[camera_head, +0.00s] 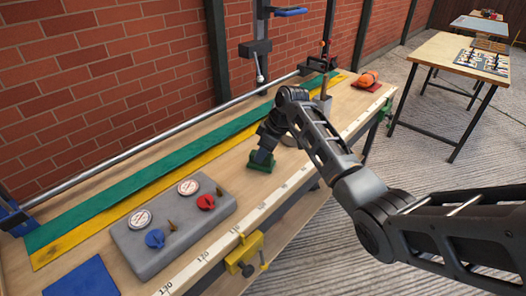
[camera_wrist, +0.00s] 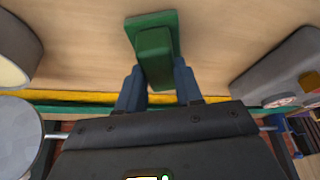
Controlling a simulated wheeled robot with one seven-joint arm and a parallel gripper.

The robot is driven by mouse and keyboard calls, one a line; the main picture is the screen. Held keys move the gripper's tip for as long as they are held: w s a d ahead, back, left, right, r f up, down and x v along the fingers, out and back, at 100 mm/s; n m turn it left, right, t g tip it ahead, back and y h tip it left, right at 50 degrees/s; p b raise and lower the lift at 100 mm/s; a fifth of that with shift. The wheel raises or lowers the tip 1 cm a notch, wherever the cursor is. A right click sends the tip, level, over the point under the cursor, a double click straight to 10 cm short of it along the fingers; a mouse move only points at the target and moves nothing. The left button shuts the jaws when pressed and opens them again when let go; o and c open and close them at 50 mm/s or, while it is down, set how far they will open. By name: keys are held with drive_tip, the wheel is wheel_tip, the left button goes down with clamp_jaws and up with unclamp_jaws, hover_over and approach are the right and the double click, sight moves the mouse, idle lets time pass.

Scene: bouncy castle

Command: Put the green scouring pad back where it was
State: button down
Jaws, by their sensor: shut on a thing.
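The green scouring pad (camera_head: 261,162) is at the tip of my gripper (camera_head: 263,154), low over the wooden bench, right of the grey block. In the wrist view the green pad (camera_wrist: 155,52) is between the two blue fingers of my gripper (camera_wrist: 157,76), which is shut on it. A wider, lighter green flat part (camera_wrist: 135,24) shows around its far end. I cannot tell whether it is part of the pad or a separate piece below. Whether the pad touches the bench top is also unclear.
The bench (camera_head: 215,165) carries a grey block (camera_head: 172,228) with red and blue knobs and dials, a blue mat (camera_head: 80,280), long green and yellow strips, and an orange object (camera_head: 368,79) on red. A yellow clamp (camera_head: 244,254) grips the front edge. Bare wood lies around the pad.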

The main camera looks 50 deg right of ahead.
drive_tip(key=c, duration=0.7)
unclamp_jaws()
drive_tip(key=shift+f, duration=0.1)
drive_tip(key=shift+c, duration=0.2)
drive_tip(key=b+v, duration=0.1)
drive_tip(key=v, duration=1.1)
drive_tip(key=shift+d, duration=0.1)
